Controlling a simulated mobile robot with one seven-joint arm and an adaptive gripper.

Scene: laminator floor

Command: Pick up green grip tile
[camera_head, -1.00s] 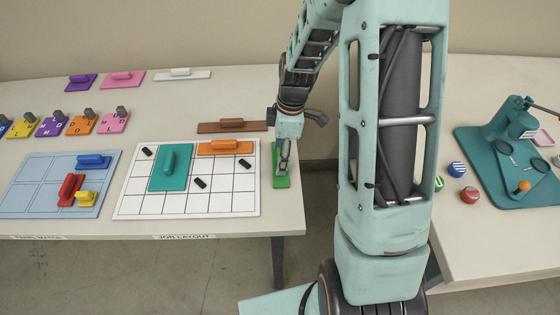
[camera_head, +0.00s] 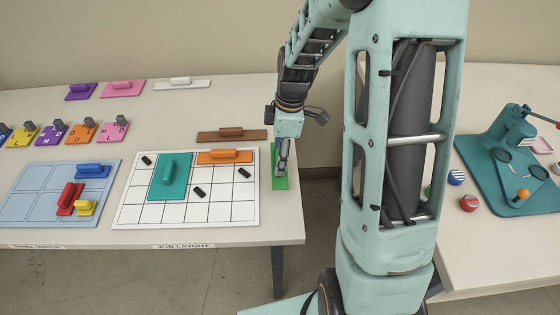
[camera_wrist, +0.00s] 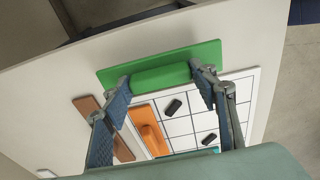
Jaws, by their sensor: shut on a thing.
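The green grip tile (camera_head: 280,167) is at the right edge of the left table, just right of the white grid board. In the wrist view the green tile (camera_wrist: 160,64) lies across the top middle, with its raised green grip bar between my fingers. My gripper (camera_head: 282,160) is over the tile and shut on its grip. In the wrist view my gripper's fingertips (camera_wrist: 160,76) touch the two ends of the bar. I cannot tell whether the tile is clear of the table.
The grid board (camera_head: 140,212) holds a teal tile (camera_head: 170,177), an orange tile (camera_head: 224,156) and black pieces. A brown tile (camera_head: 205,136) lies behind it. A blue panel (camera_head: 30,192) is at left. A teal machine (camera_head: 487,150) stands on the right table, beyond a gap.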

